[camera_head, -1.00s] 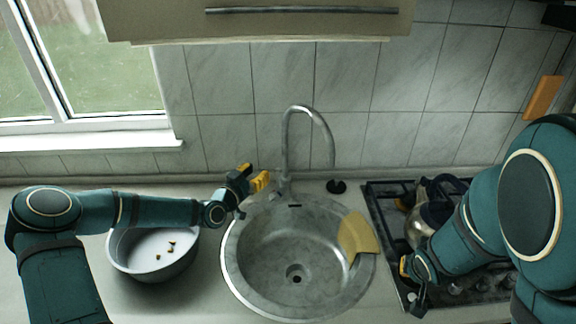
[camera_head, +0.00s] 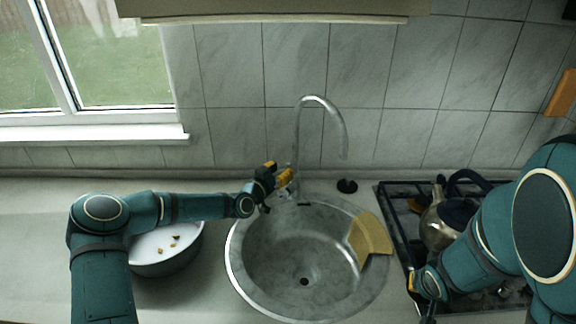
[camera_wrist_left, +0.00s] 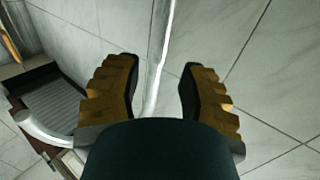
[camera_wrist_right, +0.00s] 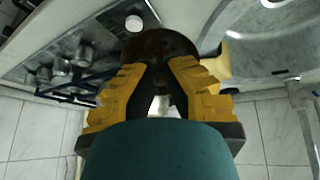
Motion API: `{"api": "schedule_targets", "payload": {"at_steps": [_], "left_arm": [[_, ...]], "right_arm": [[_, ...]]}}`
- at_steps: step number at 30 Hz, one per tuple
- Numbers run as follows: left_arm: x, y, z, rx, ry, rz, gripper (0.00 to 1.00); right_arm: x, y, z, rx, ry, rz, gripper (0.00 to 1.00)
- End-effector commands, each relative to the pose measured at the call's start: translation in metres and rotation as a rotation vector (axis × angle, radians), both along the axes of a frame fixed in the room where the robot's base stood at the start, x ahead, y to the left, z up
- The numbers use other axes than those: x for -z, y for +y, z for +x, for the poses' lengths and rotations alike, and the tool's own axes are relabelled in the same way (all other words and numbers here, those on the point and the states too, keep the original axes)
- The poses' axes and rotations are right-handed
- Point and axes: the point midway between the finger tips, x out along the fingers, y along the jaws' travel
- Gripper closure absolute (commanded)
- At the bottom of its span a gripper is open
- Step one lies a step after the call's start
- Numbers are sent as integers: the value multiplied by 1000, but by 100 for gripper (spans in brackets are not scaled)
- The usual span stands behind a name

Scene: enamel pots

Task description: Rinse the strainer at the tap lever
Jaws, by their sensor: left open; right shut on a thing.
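The tap (camera_head: 342,125) is a tall curved metal pipe behind the sink (camera_head: 300,240). My left gripper (camera_head: 283,178) is open at the foot of the tap; the lever is hidden or too small to make out there. In the left wrist view a pale metal pipe (camera_wrist_left: 157,70) runs up between the open fingers (camera_wrist_left: 160,95), apart from both. My right gripper (camera_head: 425,283) is at the sink's right, by the hob's front edge. In the right wrist view it (camera_wrist_right: 160,85) is shut on the handle of a dark round thing, apparently the strainer (camera_wrist_right: 158,44).
A yellow cloth (camera_head: 370,238) hangs over the sink's right rim. A kettle (camera_head: 440,225) stands on the hob (camera_head: 395,212) at right. A white-lined pot (camera_head: 160,264) with small bits inside is left of the sink, partly under my left arm. The basin's middle is clear.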

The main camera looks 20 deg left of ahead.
Motion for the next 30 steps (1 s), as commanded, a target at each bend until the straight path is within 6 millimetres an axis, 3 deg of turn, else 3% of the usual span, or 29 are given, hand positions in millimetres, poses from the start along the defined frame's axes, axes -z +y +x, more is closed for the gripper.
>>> {"api": "schedule_targets", "payload": {"at_steps": [3, 9, 21, 25, 30], "left_arm": [[0, -7, 18, 0, -1, -1, 60], [0, -11, 35, 0, 0, 0, 60], [0, -13, 40, 0, 1, 0, 57], [0, -13, 40, 0, 1, 0, 100], [0, -13, 39, 0, 1, 0, 100]], "right_arm": [[0, 0, 0, 0, 0, 0, 100], [1, 0, 0, 0, 0, 0, 100], [1, 0, 0, 0, 0, 0, 100], [1, 0, 0, 0, 0, 0, 100], [1, 0, 0, 0, 0, 0, 100]]}}
